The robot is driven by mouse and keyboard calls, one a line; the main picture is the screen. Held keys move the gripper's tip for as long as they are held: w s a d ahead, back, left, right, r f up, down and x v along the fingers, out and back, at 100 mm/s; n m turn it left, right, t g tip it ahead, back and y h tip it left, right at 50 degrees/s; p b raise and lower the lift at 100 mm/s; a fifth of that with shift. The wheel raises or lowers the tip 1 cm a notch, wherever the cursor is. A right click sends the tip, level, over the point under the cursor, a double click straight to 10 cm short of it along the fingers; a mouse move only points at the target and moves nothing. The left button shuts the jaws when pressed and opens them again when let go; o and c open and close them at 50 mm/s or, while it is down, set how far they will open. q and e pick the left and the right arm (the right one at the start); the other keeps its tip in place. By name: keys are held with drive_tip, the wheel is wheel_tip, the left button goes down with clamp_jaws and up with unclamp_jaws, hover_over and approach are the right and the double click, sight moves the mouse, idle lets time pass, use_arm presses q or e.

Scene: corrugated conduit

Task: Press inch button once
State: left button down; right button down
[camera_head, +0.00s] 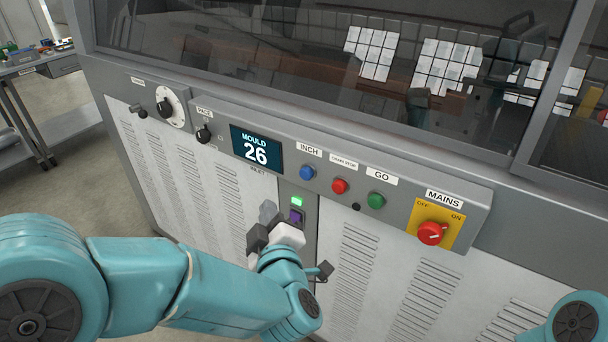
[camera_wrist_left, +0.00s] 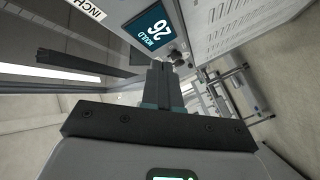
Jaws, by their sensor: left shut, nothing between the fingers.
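The blue INCH button (camera_head: 307,172) is on the sloped control panel, under its INCH label (camera_head: 309,149) and right of the display (camera_head: 256,150), which reads MOULD 26. My left gripper (camera_head: 267,211) is below and left of the button, in front of the cabinet and apart from the button in the picture. Its fingers are shut with nothing between them; they also show in the left wrist view (camera_wrist_left: 161,77). That view shows part of the INCH label (camera_wrist_left: 88,8) and the display (camera_wrist_left: 149,27), but not the button. My right gripper is out of view.
Red (camera_head: 339,186) and green (camera_head: 376,200) buttons sit right of the blue one. A red MAINS switch (camera_head: 432,233) is further right. Knobs (camera_head: 204,134) are at the left. A small purple-and-green unit (camera_head: 296,215) is beside the gripper. Glass panes rise behind the panel.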

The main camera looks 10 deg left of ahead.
sight(306, 174)
use_arm(q)
drive_tip(key=w+d+p, duration=0.1)
drive_tip(key=w+d, duration=0.2)
drive_tip(key=w, duration=0.5)
drive_tip(key=shift+w+p, duration=0.25)
drive_tip(key=shift+p, duration=0.1)
idle(0.7)
drive_tip(key=shift+w, duration=0.1)
idle(1.0)
drive_tip(key=shift+w+d, duration=0.1)
drive_tip(key=shift+w, duration=0.2)
drive_tip(key=shift+w+d, duration=0.15)
drive_tip(key=shift+w, duration=0.25)
idle(0.7)
drive_tip(key=shift+s, duration=0.1)
drive_tip(key=shift+s+a+b, duration=0.3)
drive_tip(key=shift+s+b, duration=0.3)
drive_tip(key=shift+s, duration=0.1)
